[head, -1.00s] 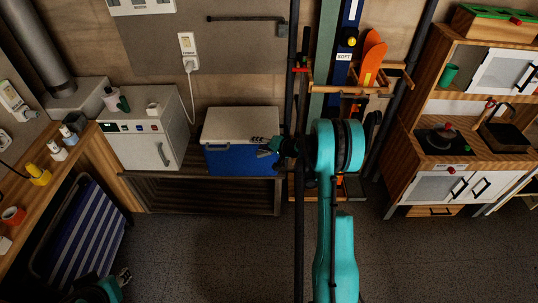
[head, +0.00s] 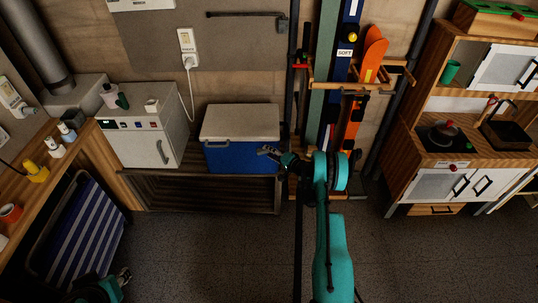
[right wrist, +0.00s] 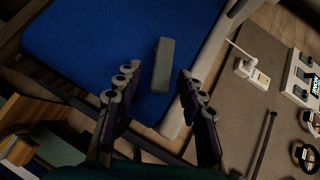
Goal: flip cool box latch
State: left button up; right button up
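The cool box (head: 239,156) has a blue body and a pale lid (head: 240,122), which is down. It stands on a low dark wooden bench. In the right wrist view its blue face (right wrist: 100,40) fills the upper left, and the pale lid edge (right wrist: 215,45) runs diagonally. A grey bar-shaped latch (right wrist: 163,66) lies against the blue face near the lid. My right gripper (head: 268,152) is at the box's right front. The wrist view shows its fingers (right wrist: 160,80) apart, one on each side of the latch, with nothing held. My left gripper (head: 124,276) is low at the left, its opening unclear.
A white appliance (head: 143,137) stands left of the cool box. A dark upright pole (head: 299,215) and a rack with skis and an orange board (head: 374,50) are to the right. A toy kitchen (head: 470,150) is at far right. The floor in front (head: 210,240) is clear.

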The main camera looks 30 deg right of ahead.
jog(key=shift+w+a+f, duration=0.1)
jog(key=shift+w+a, duration=0.05)
jog(key=shift+w, duration=0.35)
grip_shut()
